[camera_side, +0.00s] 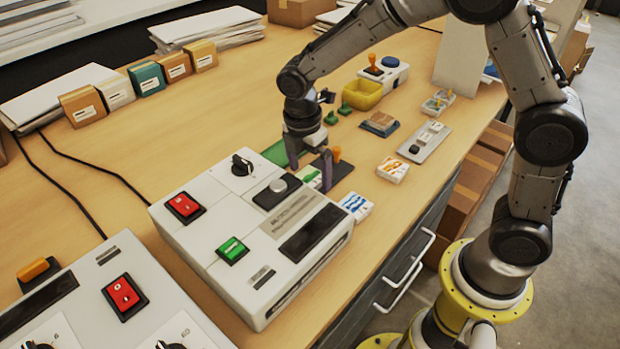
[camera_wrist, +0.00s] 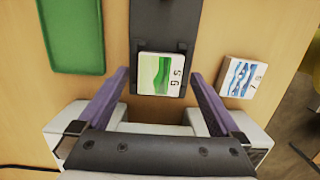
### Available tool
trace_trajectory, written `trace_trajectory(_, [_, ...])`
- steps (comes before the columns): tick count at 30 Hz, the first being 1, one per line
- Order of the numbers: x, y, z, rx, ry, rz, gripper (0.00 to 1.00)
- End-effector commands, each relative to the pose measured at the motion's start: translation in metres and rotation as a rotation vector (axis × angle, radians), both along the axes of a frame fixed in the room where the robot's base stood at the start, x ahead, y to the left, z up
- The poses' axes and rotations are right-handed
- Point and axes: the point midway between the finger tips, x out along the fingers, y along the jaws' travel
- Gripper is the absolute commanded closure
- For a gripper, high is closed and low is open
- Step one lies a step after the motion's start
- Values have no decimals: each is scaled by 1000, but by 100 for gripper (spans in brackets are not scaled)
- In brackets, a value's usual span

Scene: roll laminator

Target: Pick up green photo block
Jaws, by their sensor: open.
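The green photo block (camera_wrist: 162,74) is a small white block with a green wavy picture and dark marks on top. In the wrist view it lies on a dark strip (camera_wrist: 163,20), ahead of and between my fingers. In the side view the block (camera_side: 311,177) is partly hidden by my gripper (camera_side: 312,174). My gripper is open and empty, with its two purple fingers spread on either side in the wrist view (camera_wrist: 160,80). I cannot tell the exact height of the fingertips over the block.
A blue photo block (camera_wrist: 241,77) lies right of the dark strip, and an orange one (camera_side: 393,169) lies farther off. A green tray (camera_wrist: 73,35) is at the left. The laminator (camera_side: 250,240) stands close to my gripper.

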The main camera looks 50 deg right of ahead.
Motion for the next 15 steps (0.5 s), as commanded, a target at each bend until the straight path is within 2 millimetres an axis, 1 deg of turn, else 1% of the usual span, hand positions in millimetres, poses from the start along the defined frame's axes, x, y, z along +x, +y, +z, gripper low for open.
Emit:
trace_trajectory(3, [0,-1,-6,0,0,-1,0])
trace_trajectory(9, [0,-1,-6,0,-1,-1,0])
trace_trajectory(11, [0,-1,-6,1,-1,-1,11])
trace_trajectory(15, [0,-1,-6,1,-1,-1,36])
